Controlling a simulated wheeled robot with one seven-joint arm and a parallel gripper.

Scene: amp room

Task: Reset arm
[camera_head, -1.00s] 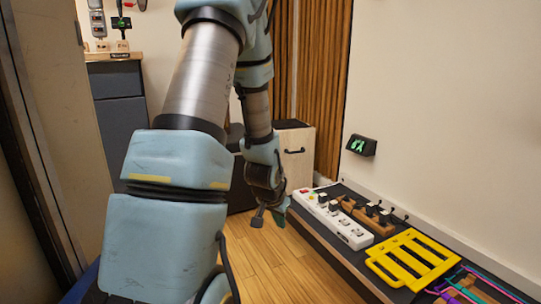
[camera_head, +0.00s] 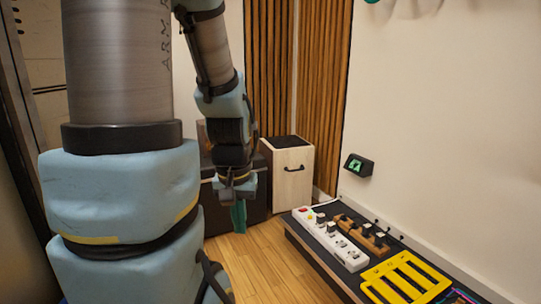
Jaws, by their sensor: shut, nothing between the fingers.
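My arm stands large at the left and centre of the head view, its padded blue links folded over at the top. My gripper (camera_head: 239,214) hangs pointing down near the middle, above the wooden floor. Its fingers are shut with nothing seen between them. It is apart from the shelf and everything on it. The links hide part of the room behind them.
A low dark shelf (camera_head: 318,257) at the right bears a white power strip (camera_head: 329,239), a wooden block with black plugs (camera_head: 363,232) and a yellow rack (camera_head: 406,278). A small display (camera_head: 358,165) is on the wall. A wooden cabinet (camera_head: 292,172) stands behind. Floor (camera_head: 262,270) is clear.

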